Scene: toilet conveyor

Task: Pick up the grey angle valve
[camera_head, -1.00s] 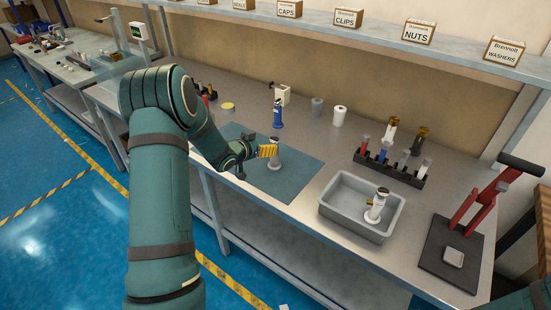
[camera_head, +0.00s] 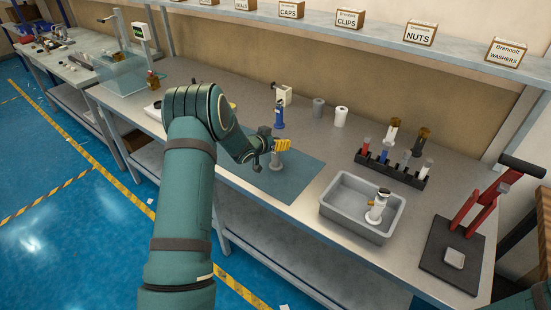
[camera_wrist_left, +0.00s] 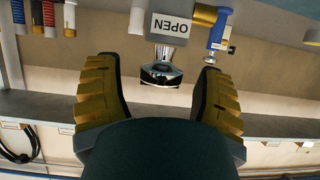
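The grey angle valve (camera_head: 276,161) stands upright on the blue-grey mat; its upper part is hidden by my left gripper in the head view. My left gripper (camera_head: 282,145) has yellow fingers and is at the height of the valve's top. In the left wrist view, which is upside down, the fingers (camera_wrist_left: 158,75) are spread apart. The valve's chrome end (camera_wrist_left: 160,74) and white OPEN tag (camera_wrist_left: 170,26) show in the gap between them, with space on both sides. Contact is not visible. My right gripper is out of view.
A grey tray (camera_head: 337,214) holds a white valve (camera_head: 377,206). A tube rack (camera_head: 394,171) and red press (camera_head: 477,210) stand to the right.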

